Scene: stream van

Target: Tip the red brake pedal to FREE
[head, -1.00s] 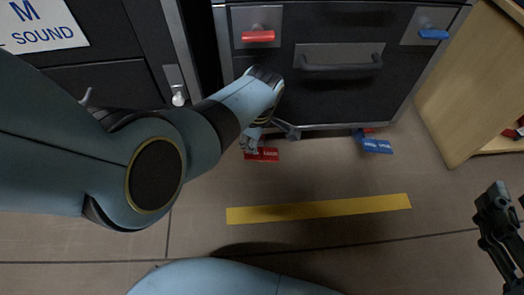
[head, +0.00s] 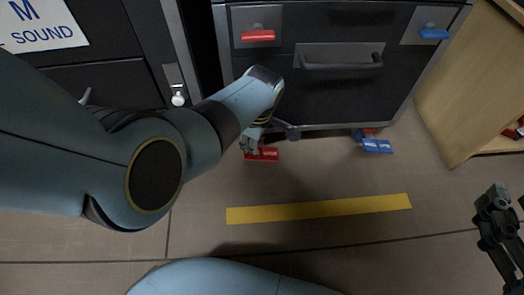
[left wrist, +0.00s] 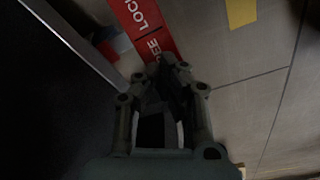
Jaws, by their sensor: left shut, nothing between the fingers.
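A red floor plate (head: 265,155) lies at the foot of the black cabinet in the head view. In the left wrist view the red plate (left wrist: 144,22) carries white lettering, LOCK at the far end and FREE nearer my gripper. A small red and pale part (left wrist: 113,43) sits beside it near the cabinet edge; I cannot tell whether it is the brake pedal. My left gripper (head: 251,147) is low and shut, its fingertips (left wrist: 172,66) at the FREE end of the plate. Whether they touch anything is unclear. My right gripper (head: 492,197) is at the right edge.
The black cabinet (head: 300,105) has a red handle (head: 258,36), a blue handle (head: 434,33) and a grey drawer handle (head: 342,62). A blue floor plate (head: 376,146) lies under its right side. A yellow strip (head: 320,208) crosses otherwise clear floor. A wooden cabinet (head: 470,90) stands right.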

